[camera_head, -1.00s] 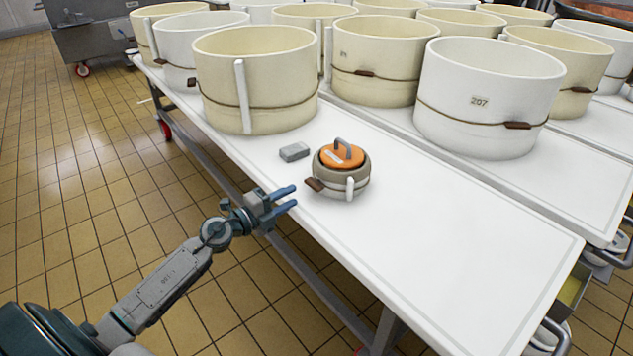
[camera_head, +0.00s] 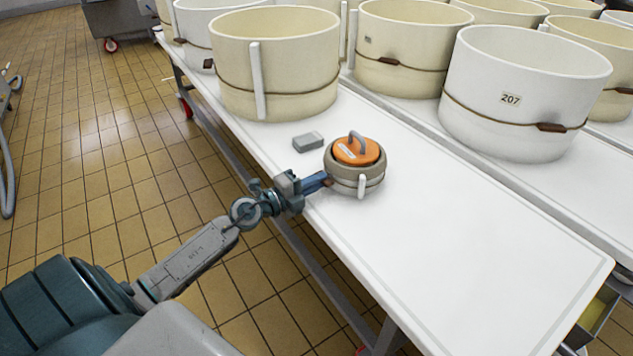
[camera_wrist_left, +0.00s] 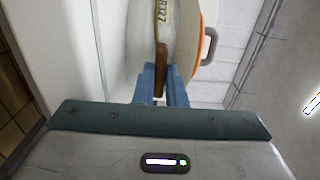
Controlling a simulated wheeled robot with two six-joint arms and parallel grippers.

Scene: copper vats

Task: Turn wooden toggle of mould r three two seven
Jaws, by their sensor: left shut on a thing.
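The small round mould (camera_head: 362,187) stands on the white table, with an orange lid (camera_head: 357,151) and a grey handle on top. In the left wrist view the mould (camera_wrist_left: 143,40) carries a label ending in 327 (camera_wrist_left: 165,12). Its brown wooden toggle (camera_wrist_left: 160,70) lies between the blue fingers of my left gripper (camera_wrist_left: 160,88), which is shut on it. In the head view my left gripper (camera_head: 326,181) reaches the mould's left side and hides the toggle. My right gripper is not in view.
A small grey block (camera_head: 308,140) lies just behind the mould. Large cream and white moulds stand behind, one marked 207 (camera_head: 511,98). The white table (camera_head: 470,270) is clear to the front right. Its near edge runs under my left arm.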

